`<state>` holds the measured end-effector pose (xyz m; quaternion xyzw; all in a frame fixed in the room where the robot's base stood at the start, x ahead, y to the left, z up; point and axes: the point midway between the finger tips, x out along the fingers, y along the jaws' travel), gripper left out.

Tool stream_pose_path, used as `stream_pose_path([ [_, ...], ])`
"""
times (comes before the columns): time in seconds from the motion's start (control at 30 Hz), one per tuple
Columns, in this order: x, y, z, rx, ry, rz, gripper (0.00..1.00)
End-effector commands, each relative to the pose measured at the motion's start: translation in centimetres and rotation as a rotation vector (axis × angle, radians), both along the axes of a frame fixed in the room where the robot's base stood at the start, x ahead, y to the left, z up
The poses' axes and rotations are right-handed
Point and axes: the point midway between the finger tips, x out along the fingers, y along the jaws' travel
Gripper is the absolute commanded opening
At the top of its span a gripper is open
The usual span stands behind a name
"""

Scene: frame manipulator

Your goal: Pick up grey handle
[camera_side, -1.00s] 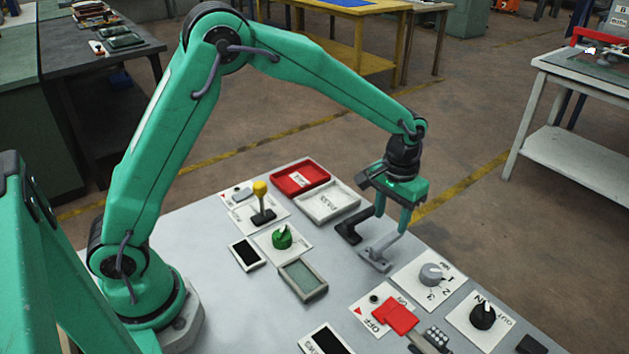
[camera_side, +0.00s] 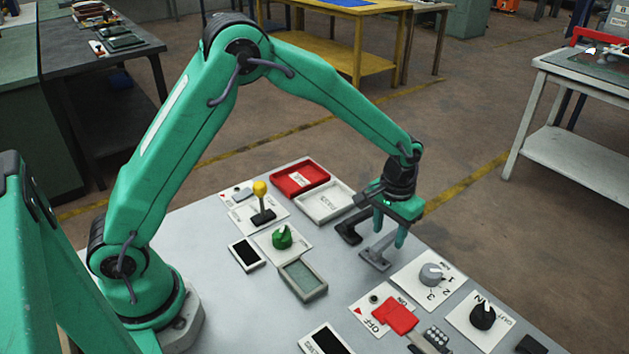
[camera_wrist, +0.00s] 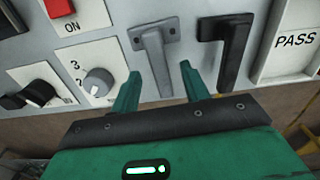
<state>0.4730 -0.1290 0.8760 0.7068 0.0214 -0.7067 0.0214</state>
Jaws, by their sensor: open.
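The grey handle (camera_side: 376,251) stands on the panel in the side view, beside a black handle (camera_side: 349,231) to its left. In the wrist view the grey handle (camera_wrist: 157,60) lies between and beyond the fingertips, and the black handle (camera_wrist: 228,48) is to its right. My gripper (camera_side: 389,230) is over the handles in the side view. Its green fingers are spread in the wrist view (camera_wrist: 160,76), with nothing held between them. I cannot tell whether a finger touches the grey handle.
A grey rotary knob (camera_side: 431,273) and a red switch (camera_side: 398,317) are near the grey handle. A white PASS tray (camera_side: 325,203) and a red tray (camera_side: 300,178) lie behind the black handle. A yellow-topped lever (camera_side: 261,200) stands upright at the panel's left.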

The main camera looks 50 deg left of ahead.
Motion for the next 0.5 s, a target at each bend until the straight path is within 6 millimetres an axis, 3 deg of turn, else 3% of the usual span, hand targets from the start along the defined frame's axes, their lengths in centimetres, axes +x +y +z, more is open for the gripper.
stream_pose_path([
  [0.23,0.0,0.0,-2.8,0.001,0.002,0.0,0.45],
  [0.5,0.0,0.0,-3.4,0.0,0.0,0.0,0.45],
])
